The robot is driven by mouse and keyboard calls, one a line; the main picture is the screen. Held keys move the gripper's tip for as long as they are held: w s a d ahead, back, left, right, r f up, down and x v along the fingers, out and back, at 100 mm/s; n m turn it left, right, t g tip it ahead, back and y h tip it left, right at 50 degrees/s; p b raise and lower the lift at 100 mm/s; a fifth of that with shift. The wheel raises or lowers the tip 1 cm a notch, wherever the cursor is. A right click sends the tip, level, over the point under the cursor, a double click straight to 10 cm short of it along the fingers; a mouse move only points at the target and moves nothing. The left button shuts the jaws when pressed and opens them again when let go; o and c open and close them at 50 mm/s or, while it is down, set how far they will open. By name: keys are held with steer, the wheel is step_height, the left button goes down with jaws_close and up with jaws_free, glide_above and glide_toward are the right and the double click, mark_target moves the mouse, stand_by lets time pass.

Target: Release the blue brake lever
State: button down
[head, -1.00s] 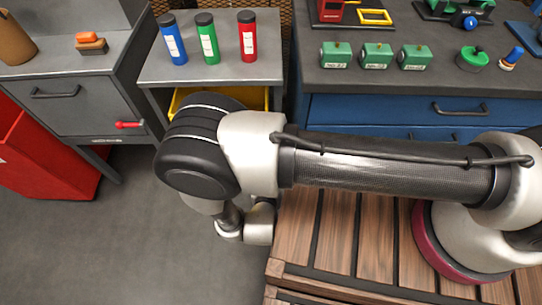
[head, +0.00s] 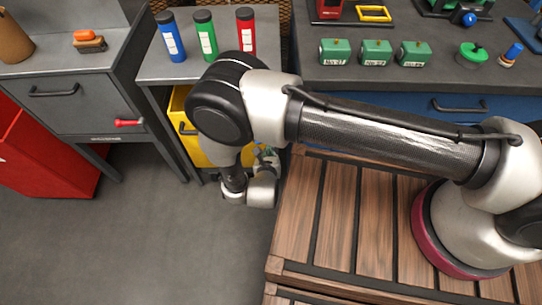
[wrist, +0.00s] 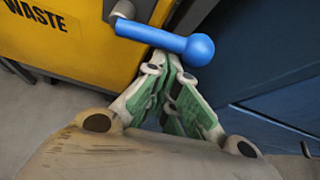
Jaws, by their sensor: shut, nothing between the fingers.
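The blue brake lever (wrist: 150,35) has a round ball end and sticks out sideways from a grey pivot on the yellow bin marked WASTE (wrist: 80,45). My gripper (wrist: 171,62) is shut and empty. In the wrist view its green-padded fingertips are just below the lever, close to the ball end. I cannot tell whether they touch it. In the head view the yellow bin (head: 190,142) stands under the grey side table, and my arm hides the lever there.
A blue cabinet (head: 470,105) stands right of the bin, with a narrow gap beside the lever. The grey side table (head: 160,70) above holds blue, green and red bottles (head: 208,38). Wooden slats (head: 340,215) lie below my arm. The floor at left is open.

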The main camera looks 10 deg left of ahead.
steer(key=shift+r, duration=0.1)
stand_by(0.4)
steer(key=shift+r+n+h, duration=0.1)
steer(key=shift+n+h, duration=0.3)
steer(key=shift+r+n+t+h, duration=0.1)
steer(key=shift+n+t+h, duration=0.2)
step_height(320, 180, up, 6)
steer(key=a+n+t+h, duration=0.3)
steer(key=n+h, duration=0.1)
steer(key=n, duration=0.3)
steer(key=shift+s+t+h, duration=0.35)
steer(key=shift+t+h, duration=0.05)
stand_by(0.6)
stand_by(0.4)
